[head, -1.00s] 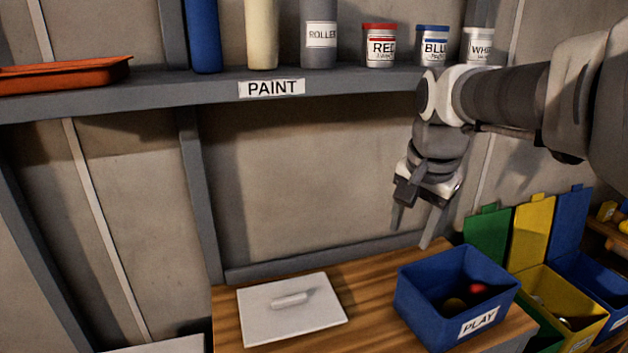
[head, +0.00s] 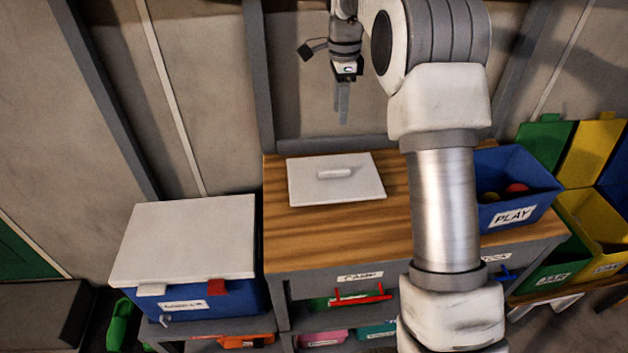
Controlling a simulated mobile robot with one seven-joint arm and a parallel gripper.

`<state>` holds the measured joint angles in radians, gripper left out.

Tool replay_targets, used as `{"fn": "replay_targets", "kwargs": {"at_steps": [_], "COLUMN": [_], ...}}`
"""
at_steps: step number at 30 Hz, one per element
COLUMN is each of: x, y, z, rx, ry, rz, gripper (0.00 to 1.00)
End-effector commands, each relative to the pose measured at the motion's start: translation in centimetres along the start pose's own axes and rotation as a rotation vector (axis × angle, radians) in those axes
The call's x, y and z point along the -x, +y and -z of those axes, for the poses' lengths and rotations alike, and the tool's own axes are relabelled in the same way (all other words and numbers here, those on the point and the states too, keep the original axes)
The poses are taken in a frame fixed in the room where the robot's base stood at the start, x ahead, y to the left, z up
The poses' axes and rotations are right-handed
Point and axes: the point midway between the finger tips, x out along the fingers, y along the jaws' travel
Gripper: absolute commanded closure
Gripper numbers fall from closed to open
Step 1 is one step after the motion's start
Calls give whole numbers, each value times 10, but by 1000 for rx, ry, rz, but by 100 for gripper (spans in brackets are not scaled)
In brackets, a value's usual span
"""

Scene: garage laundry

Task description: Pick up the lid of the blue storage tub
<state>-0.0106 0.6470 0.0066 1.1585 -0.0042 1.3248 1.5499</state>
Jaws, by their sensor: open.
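A flat white lid (head: 308,187) with a raised bar handle (head: 334,173) lies on the wooden bench top, handle up. The open blue tub (head: 543,197) labelled PLAY stands to the right on the same bench, partly hidden by my arm. A red ball and another rounded item show inside it. My gripper (head: 343,118) is open and empty, pointing down. In the picture it is just above the lid's far edge, apart from the lid and its handle. Its fingers are seen nearly edge-on, so their gap is hard to see.
A blue box with a white top (head: 188,240) stands left of the bench (head: 330,232). Green and yellow bins (head: 598,232) stand at the right. Bench top around the lid is clear. A wall is close behind.

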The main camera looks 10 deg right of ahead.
Motion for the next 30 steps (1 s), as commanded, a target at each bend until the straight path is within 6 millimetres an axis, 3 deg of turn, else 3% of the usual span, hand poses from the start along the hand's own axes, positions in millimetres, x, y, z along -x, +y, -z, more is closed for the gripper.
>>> {"fn": "replay_targets", "kwargs": {"at_steps": [8, 21, 30], "x": [-27, -117, -140], "y": [-6, -4, -2], "z": [0, 1, 1], "rx": [-41, -39, -38], "ry": [0, -1, -1], "rz": [-15, -15, -14], "gripper": [45, 45, 45]}}
